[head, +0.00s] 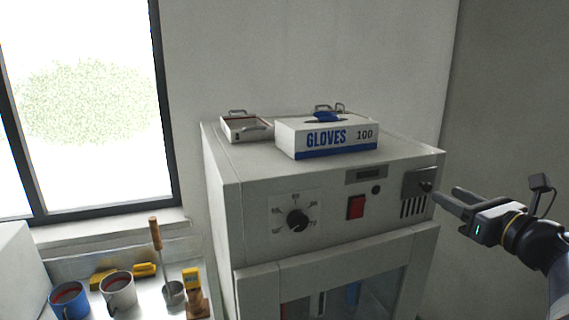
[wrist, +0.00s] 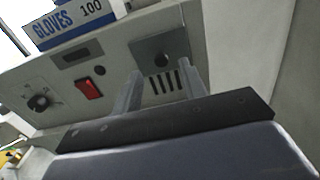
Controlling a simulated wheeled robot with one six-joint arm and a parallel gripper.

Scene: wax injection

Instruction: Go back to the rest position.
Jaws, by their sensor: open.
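My gripper (head: 453,201) is at the right of the head view, in front of the upper right corner of the grey cabinet (head: 330,258). Its two fingers are apart with nothing between them. The fingers point at a dark square plate with a small knob (head: 420,184) on the cabinet's front panel. The wrist view shows the open fingers (wrist: 160,85) below and around that plate (wrist: 158,52). I cannot tell whether a finger touches the panel.
A glove box (head: 330,140) and a small white tray (head: 245,128) sit on the cabinet. The panel has a dial (head: 297,219) and a red switch (head: 355,207). Mugs (head: 118,290) and a ladle (head: 173,291) stand on the lower left bench. A window is at left.

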